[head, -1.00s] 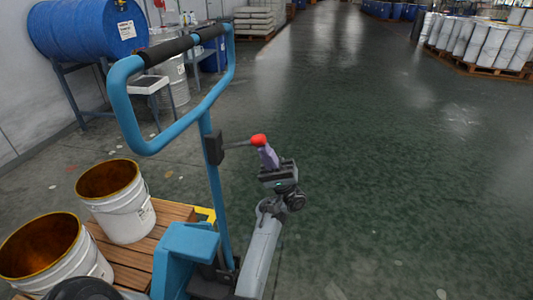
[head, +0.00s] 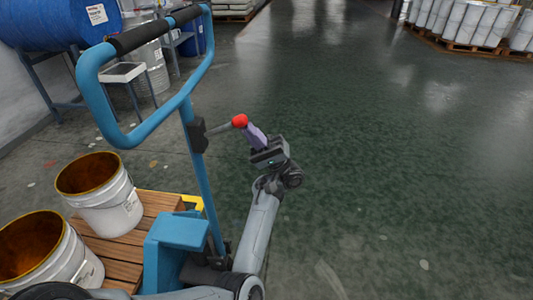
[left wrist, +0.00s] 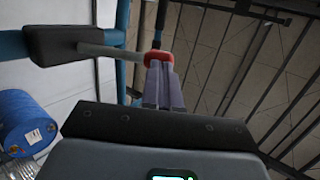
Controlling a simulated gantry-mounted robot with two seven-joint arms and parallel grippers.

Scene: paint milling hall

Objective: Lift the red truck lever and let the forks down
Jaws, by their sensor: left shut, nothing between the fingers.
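The blue pallet truck (head: 178,238) stands at the left with its loop handle up. Its lever (head: 219,128) juts right from a black block on the handle post and ends in a red knob (head: 240,120). The lever tilts slightly upward toward the knob. My left gripper (head: 250,132) is shut and empty, with its purple fingertips at the underside of the knob. In the left wrist view the closed fingers (left wrist: 161,82) meet the red knob (left wrist: 158,56) and seem to touch it. The forks are hidden under the pallet. My right gripper is not in view.
A wooden pallet (head: 122,250) carries open white buckets (head: 108,208) at the lower left. A blue drum (head: 50,22) lies on a stand behind the handle. The floor right of the truck is clear. Pallets of drums stand at the far right.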

